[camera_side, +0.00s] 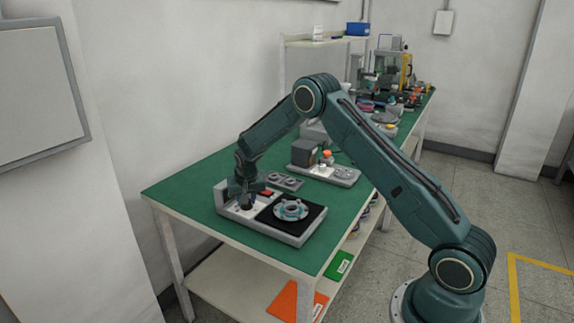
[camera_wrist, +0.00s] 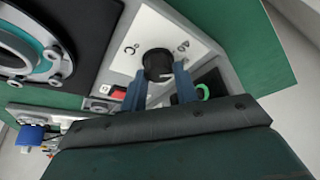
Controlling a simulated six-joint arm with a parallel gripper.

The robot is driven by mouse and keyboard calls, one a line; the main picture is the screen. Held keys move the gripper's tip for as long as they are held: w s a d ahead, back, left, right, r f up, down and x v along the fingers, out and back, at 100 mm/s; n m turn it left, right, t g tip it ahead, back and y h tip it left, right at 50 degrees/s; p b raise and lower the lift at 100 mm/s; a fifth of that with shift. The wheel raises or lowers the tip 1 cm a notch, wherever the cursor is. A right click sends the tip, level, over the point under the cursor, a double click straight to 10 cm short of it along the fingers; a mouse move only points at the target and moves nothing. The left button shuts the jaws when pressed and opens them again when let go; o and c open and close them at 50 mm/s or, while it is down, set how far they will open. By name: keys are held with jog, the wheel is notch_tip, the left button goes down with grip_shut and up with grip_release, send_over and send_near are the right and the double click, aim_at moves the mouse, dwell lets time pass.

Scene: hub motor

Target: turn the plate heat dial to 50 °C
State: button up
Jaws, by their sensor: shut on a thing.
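The plate heat dial is a round black knob (camera_wrist: 158,64) on a white panel (camera_wrist: 165,28) of the grey hot plate unit (camera_side: 285,238). My gripper (camera_wrist: 159,76) is shut on the dial, with one blue finger on each side of it. In the side view my gripper (camera_side: 244,200) points down over the left part of the unit and mostly hides the dial. The black plate (camera_side: 308,222) is beside the panel and bears a silver and teal flanged hub part (camera_side: 290,210).
A red button (camera_wrist: 118,93) and a green ring (camera_wrist: 203,91) are close to my fingers. Behind the unit on the green bench (camera_side: 190,185) are a grey tray with round recesses (camera_side: 283,181) and a fixture with an orange part (camera_side: 326,155). The bench's left corner is clear.

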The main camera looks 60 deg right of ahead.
jog(key=shift+m+g+h, duration=0.4)
jog(key=shift+m+g, duration=0.2)
jog(key=shift+m, duration=1.1)
jog(key=o, duration=1)
jog(key=shift+r, duration=0.15)
jog(key=v, duration=1.3)
jog(key=shift+s+a+r, duration=0.1)
jog(key=shift+a+r, duration=0.1)
jog(key=shift+a, duration=0.05)
